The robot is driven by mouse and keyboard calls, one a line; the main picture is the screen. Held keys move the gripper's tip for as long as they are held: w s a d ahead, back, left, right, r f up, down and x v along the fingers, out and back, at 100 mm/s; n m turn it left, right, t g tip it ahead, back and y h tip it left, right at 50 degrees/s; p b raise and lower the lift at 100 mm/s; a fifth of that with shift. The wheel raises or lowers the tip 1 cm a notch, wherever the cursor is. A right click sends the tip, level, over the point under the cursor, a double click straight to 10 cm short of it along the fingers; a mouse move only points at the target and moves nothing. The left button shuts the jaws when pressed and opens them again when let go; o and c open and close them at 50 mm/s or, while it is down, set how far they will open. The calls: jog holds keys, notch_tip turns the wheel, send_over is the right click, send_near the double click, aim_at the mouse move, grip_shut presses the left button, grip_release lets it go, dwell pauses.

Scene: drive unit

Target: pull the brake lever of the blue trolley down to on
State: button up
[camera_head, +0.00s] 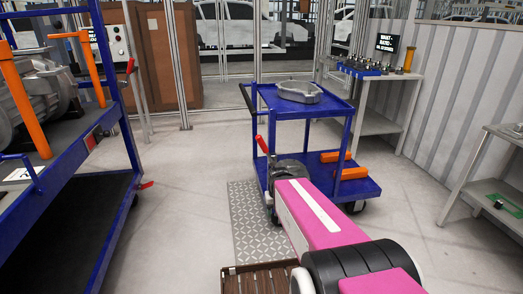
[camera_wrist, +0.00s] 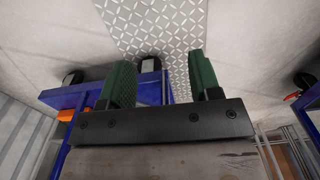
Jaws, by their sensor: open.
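The blue trolley (camera_head: 316,107) stands in the middle of the head view, with a grey metal casting (camera_head: 299,91) on its top shelf. A red-tipped lever (camera_head: 262,144) shows at its near left post, tilted up and to the left. My pink arm reaches from the lower right toward the trolley's near left corner. Blue trolley parts (camera_wrist: 72,96) lie beside and behind the left finger. The red lever cannot be made out between the fingers. My wrist hides part of the trolley's lower near side.
A larger blue rack (camera_head: 96,150) with orange posts and a motor stands at the left. A patterned floor plate (camera_head: 247,215) lies beside the trolley. Orange blocks (camera_head: 352,173) sit on its lower shelf. Benches line the right.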

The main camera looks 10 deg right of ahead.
jog(key=shift+w, duration=0.15)
jog(key=c, duration=0.5)
jog(key=shift+w+r, duration=0.1)
jog(key=shift+w, duration=0.25)
grip_shut()
jog(key=w+d+r+m+t+y, duration=0.1)
jog(key=w+d+r+y, duration=0.3)
jog(key=w, duration=0.4)
jog(key=w+d+r+m+y, duration=0.1)
jog(key=w+r+y, duration=0.2)
jog(key=w+r, duration=0.4)
jog(key=w+d+r+t+y, duration=0.2)
jog(key=w+d+r+y, duration=0.3)
jog(key=w+d+r, duration=0.4)
notch_tip(320, 180, up, 3)
jog(key=shift+r+y, duration=0.2)
jog(key=shift+y, duration=0.2)
jog(key=shift+d, duration=0.1)
